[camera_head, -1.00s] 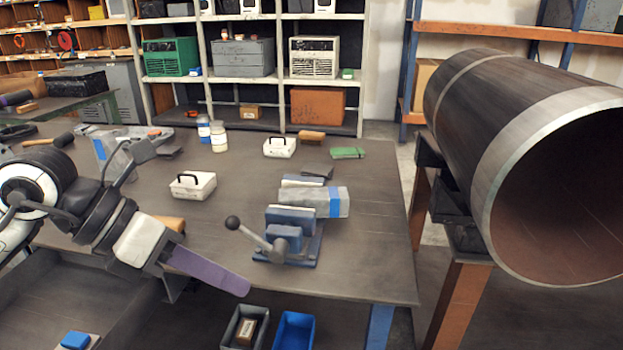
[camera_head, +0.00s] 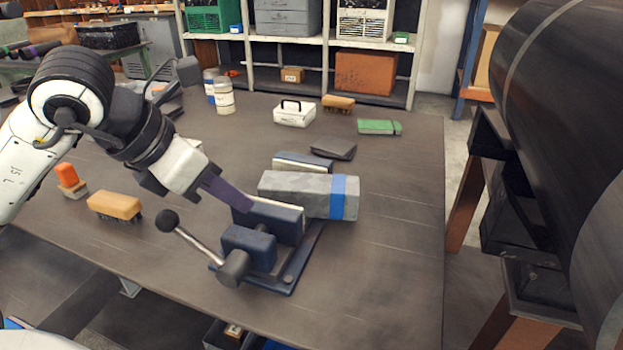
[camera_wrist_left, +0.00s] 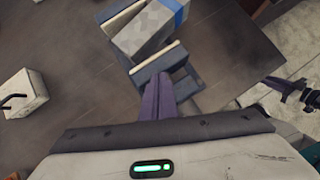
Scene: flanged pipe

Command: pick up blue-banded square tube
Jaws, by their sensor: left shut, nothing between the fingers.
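The blue-banded square tube (camera_head: 300,193) is a grey square bar with a blue band near its right end. It lies across the blue vise (camera_head: 270,245), between the jaws, on the bench. It also shows at the top of the left wrist view (camera_wrist_left: 148,28). My left gripper (camera_head: 247,206) has purple fingers, shut and empty. In the head view the fingertips appear just left of the tube, near the vise's front jaw. In the left wrist view the purple fingers (camera_wrist_left: 157,98) point toward that jaw, and I cannot tell whether they touch.
The vise handle with its black ball (camera_head: 167,220) sticks out to the left. A wooden brush (camera_head: 115,206) lies left of it. A white case (camera_head: 294,111), a green item (camera_head: 379,127) and jars (camera_head: 224,97) stand farther back. A large pipe (camera_head: 570,110) is at the right.

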